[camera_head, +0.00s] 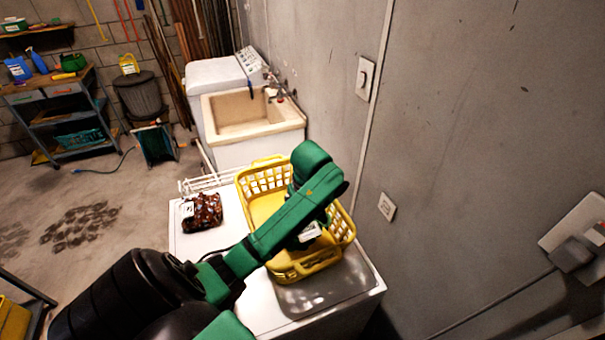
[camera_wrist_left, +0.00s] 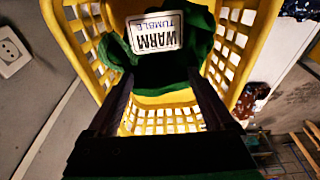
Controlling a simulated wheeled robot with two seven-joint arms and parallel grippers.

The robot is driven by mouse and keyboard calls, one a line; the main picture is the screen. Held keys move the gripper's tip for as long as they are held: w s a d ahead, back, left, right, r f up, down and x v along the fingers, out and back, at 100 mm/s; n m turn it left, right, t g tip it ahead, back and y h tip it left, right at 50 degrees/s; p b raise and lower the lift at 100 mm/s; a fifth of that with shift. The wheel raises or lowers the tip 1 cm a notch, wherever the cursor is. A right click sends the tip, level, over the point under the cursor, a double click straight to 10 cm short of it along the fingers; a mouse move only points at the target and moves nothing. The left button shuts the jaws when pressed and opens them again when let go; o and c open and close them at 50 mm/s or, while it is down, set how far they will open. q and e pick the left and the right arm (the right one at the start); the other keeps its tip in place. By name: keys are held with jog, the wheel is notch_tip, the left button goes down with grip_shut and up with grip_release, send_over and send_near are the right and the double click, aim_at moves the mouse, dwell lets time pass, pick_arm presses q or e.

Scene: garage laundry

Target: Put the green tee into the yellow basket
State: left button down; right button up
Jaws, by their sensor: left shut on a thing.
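The yellow basket (camera_head: 335,226) stands on top of a white machine, with its slatted walls around a hollow middle. My left arm reaches across it and hides part of it. In the left wrist view, the basket's walls (camera_wrist_left: 68,28) rise on both sides of my left gripper (camera_wrist_left: 160,72). The green tee (camera_wrist_left: 205,32) is bunched at the fingertips, within the basket's outline. A white label (camera_wrist_left: 155,32) reading "WARM TUMBLE" lies on it. My left gripper is shut on the tee. In the head view the label (camera_head: 310,232) shows below my forearm; most of the tee is hidden.
A dark brown patterned cloth (camera_head: 202,212) lies on the white machine top (camera_head: 185,243), left of the basket. A grey wall (camera_head: 450,150) runs close along the right. A utility sink (camera_head: 240,112) stands behind.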

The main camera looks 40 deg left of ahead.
pick_arm(q)
jog(key=x, duration=0.1)
jog(key=p+x, duration=0.1)
jog(key=x, duration=0.2)
jog(key=shift+s+d+f, duration=0.1)
jog(key=shift+s+d, duration=0.2)
jog(key=shift+s, duration=0.05)
jog(key=x, duration=0.1)
jog(key=p+x, duration=0.1)
jog(key=x, duration=0.1)
jog(key=d+x, duration=0.1)
jog(key=x, duration=0.1)
jog(key=shift+s+f, duration=0.1)
jog(key=shift+s, duration=0.25)
jog(key=shift+w+f, duration=0.1)
jog(key=shift+f, duration=0.1)
pick_arm(e)
jog(key=shift+s+r, duration=0.1)
jog(key=shift+r, duration=0.4)
pick_arm(q)
grip_release()
